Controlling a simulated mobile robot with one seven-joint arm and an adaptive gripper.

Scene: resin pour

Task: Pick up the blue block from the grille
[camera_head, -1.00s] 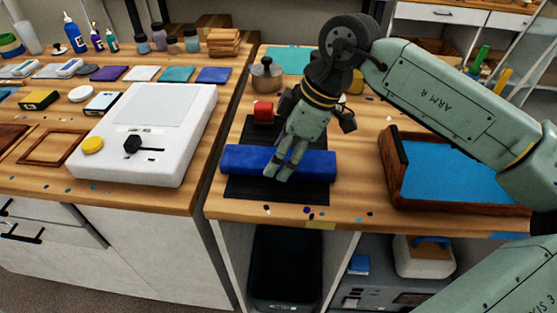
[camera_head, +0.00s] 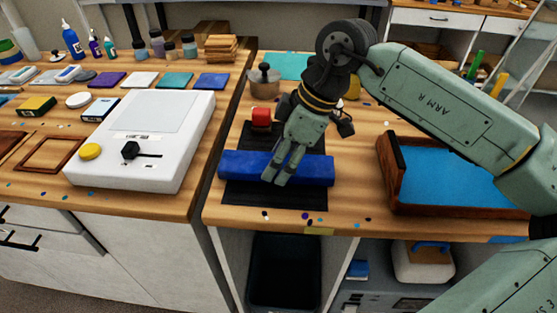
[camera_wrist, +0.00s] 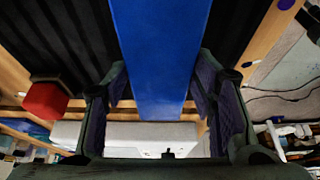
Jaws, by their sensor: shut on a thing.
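The blue block (camera_head: 312,170) is a long bar lying left to right across the dark grille (camera_head: 247,195) on the wooden bench. My gripper (camera_head: 279,171) points down over the middle of the bar, its fingers closed on it. In the wrist view the blue block (camera_wrist: 160,45) runs between the two finger pads, over the dark ribs of the grille (camera_wrist: 55,35). The head view does not show whether the bar is clear of the grille, and my fingers hide part of its middle.
A red-topped item (camera_head: 261,117) stands at the grille's back left, near a metal pot (camera_head: 265,84). A white device (camera_head: 150,135) is to the left. A wooden tray with a blue bottom (camera_head: 394,194) is to the right. Bare bench lies between tray and grille.

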